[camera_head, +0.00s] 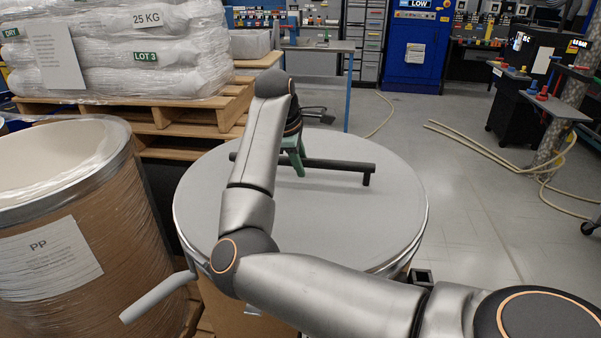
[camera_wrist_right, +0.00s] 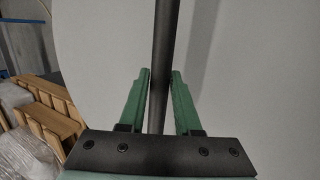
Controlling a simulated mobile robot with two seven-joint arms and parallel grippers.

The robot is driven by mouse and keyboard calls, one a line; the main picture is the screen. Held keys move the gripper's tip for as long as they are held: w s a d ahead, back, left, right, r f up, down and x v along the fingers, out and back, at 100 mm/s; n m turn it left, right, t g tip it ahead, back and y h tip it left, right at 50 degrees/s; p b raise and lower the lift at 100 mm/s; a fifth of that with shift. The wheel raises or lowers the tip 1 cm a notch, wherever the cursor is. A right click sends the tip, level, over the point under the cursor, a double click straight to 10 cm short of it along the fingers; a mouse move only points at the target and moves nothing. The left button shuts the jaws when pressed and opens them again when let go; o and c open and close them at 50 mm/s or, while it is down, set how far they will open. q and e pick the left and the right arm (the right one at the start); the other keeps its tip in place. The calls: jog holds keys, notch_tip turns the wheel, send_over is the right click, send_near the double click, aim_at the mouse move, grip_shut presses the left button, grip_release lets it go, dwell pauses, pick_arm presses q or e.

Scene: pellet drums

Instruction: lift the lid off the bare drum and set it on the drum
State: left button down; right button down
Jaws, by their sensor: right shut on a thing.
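A wide round grey lid (camera_head: 330,215) lies level over a brown drum (camera_head: 240,312) in the middle of the head view. A dark bar handle (camera_head: 335,165) runs across its top. My right gripper (camera_head: 294,166) reaches over the lid, its green fingers shut on the handle. In the right wrist view the handle (camera_wrist_right: 163,40) passes between the two fingers (camera_wrist_right: 160,80). Whether the lid touches the drum rim cannot be told. At left stands an open brown drum (camera_head: 100,285) with a white liner and a PP label. My left gripper is out of view.
A grey lever (camera_head: 155,297) sticks out at the lidded drum's left edge, towards the open drum. Wooden pallets (camera_head: 190,110) with wrapped sacks (camera_head: 150,50) stand behind at left. Carts and cabinets stand farther back.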

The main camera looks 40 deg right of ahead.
notch_tip(320, 180, up, 10)
jog(key=shift+d+f, duration=0.1)
jog(key=shift+f, duration=0.15)
notch_tip(320, 180, up, 4)
jog(key=shift+f+p, duration=0.1)
jog(key=shift+p, duration=1.15)
jog(key=shift+w, duration=0.1)
